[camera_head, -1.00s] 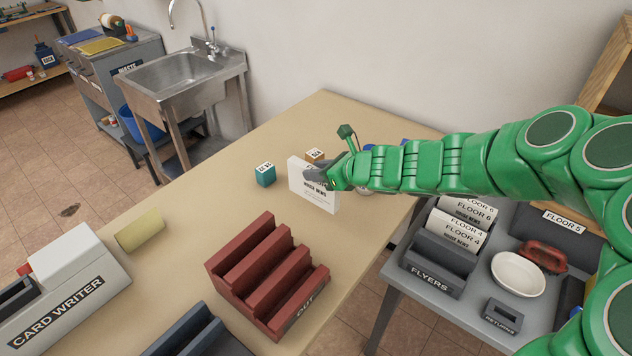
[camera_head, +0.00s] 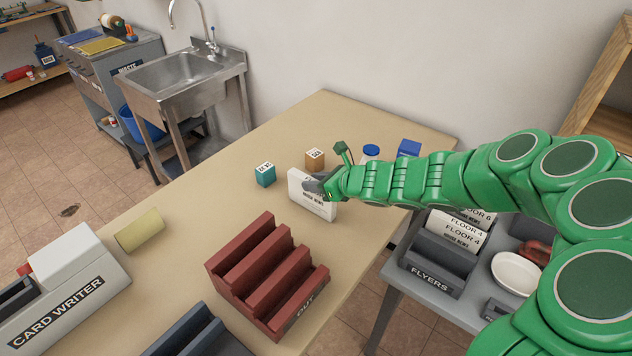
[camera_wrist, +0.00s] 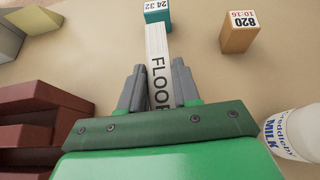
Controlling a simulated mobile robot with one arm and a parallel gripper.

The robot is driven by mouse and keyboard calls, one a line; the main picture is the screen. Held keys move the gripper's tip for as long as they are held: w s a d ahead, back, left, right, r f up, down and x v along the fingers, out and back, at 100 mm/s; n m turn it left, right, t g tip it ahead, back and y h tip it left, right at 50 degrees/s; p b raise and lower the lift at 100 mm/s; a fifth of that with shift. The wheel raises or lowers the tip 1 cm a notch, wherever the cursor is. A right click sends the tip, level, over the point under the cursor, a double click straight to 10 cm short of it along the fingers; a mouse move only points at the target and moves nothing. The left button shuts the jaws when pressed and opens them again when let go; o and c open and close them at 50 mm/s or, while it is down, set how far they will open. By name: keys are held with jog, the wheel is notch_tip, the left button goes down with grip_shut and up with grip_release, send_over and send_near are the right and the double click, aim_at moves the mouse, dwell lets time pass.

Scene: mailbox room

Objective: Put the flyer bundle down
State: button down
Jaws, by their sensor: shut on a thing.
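The flyer bundle (camera_head: 318,206) is a white block of flyers with a printed front and "FLOOR" lettering on its top edge. It stands upright at the tan table's (camera_head: 180,240) surface, behind the red rack. I cannot tell whether its bottom touches the table. My gripper (camera_head: 316,186) is shut on its upper part from the right. In the wrist view the bundle (camera_wrist: 157,62) sits between the two grey fingers (camera_wrist: 158,92); its lettering is partly covered by the gripper body.
A teal box (camera_head: 265,175) and an orange-brown box (camera_head: 314,160) stand close behind the bundle. The red OUT rack (camera_head: 262,270) is in front. A milk bottle (camera_wrist: 292,133) stands right in the wrist view. The FLYERS holder (camera_head: 440,262) is on the grey side table. Table left of the bundle is clear.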

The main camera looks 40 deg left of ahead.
jog(key=c, duration=0.8)
grip_release()
jog(key=shift+f, duration=0.1)
jog(key=shift+d+r, duration=0.4)
jog(key=shift+d, duration=0.05)
jog(key=v, duration=1.1)
